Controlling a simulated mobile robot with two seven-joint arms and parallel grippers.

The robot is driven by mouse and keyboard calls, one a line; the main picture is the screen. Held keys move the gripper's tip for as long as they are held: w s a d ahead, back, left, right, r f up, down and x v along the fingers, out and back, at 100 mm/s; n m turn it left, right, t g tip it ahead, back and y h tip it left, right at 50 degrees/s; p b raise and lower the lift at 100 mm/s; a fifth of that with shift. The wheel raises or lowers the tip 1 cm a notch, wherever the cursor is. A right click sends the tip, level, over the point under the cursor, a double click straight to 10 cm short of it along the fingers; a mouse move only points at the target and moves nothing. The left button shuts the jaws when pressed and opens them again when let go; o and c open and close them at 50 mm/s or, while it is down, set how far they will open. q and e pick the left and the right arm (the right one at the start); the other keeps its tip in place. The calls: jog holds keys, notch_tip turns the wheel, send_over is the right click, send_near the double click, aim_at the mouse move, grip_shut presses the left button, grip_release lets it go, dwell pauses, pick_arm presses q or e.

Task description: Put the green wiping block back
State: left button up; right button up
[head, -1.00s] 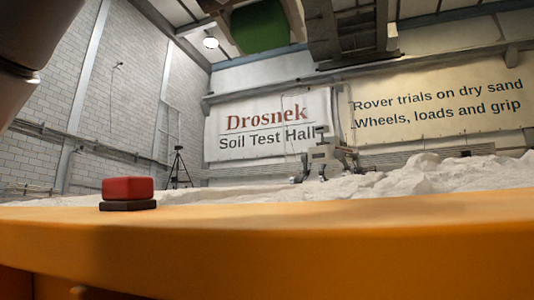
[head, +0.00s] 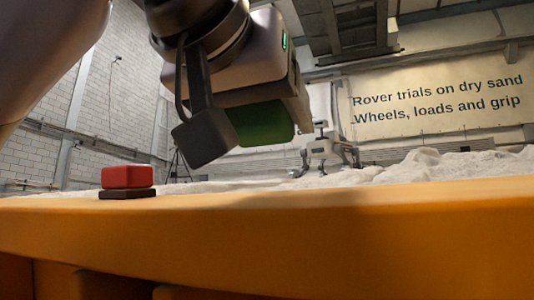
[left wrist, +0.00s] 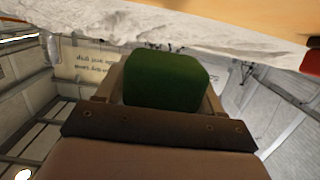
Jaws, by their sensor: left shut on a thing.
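The green wiping block (head: 262,124) is held in my left gripper (head: 252,112), up in the air over the orange rim (head: 330,225) in the head view. The fingers sit on either side of the block, partly hiding it. In the left wrist view the green block (left wrist: 166,80) shows between the fingers, apart from the sand. My right gripper is in neither view. No place for the green block can be made out on the visible part of the rim.
A red block (head: 128,177) sits on a dark pad (head: 127,193) on the rim at the left. Pale sand (head: 440,168) lies behind the rim, with a small rover (head: 323,154) standing on it. The rim right of the red block looks clear.

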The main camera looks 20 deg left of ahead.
aim_at(266, 147)
pick_arm(q)
jog(key=shift+f, duration=2)
jog(key=shift+f, duration=0.1)
jog(key=shift+f+b, duration=0.3)
jog(key=shift+b, duration=0.3)
jog(key=o, duration=1)
jog(key=shift+r, duration=0.15)
